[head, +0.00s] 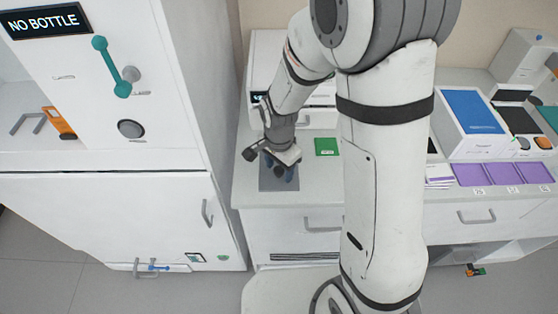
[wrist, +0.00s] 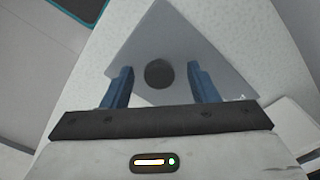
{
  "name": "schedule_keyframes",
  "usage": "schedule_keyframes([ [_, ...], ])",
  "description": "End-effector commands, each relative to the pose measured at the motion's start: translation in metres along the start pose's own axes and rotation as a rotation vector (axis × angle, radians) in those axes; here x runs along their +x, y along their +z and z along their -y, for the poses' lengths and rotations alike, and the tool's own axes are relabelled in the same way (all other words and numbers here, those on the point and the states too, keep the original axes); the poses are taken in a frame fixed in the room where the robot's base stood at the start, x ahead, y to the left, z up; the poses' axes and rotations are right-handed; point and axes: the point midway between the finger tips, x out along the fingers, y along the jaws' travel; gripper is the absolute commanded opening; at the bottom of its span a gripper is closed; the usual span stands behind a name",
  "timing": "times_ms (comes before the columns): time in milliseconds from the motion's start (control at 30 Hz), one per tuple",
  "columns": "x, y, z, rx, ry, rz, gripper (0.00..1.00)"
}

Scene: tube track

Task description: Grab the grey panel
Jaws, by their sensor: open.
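The grey panel (head: 268,184) lies flat on the left part of the white counter, under my gripper (head: 280,176). In the wrist view the panel (wrist: 160,38) is a grey plate with a dark round knob or spot (wrist: 159,73) near its middle. My gripper's two blue fingers (wrist: 160,82) are apart, one on each side of the dark round part, with a gap on both sides. Part of the panel is hidden behind the gripper. I cannot tell whether the fingertips touch the panel.
A green card (head: 326,147) lies right of the panel on the counter (head: 310,175). A tall white cabinet (head: 185,90) stands close on the left. Purple trays (head: 503,174) and a blue-topped box (head: 472,112) stand at the right.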

Motion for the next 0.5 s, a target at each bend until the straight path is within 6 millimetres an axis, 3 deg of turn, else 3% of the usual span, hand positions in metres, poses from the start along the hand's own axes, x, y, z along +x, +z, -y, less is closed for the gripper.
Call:
schedule_keyframes([
  [200, 0.0004, -0.0003, -0.0001, 0.000, 0.000, 0.000, 0.53],
  [500, 0.0001, -0.0006, -0.0001, 0.001, -0.001, 0.000, 0.28],
])
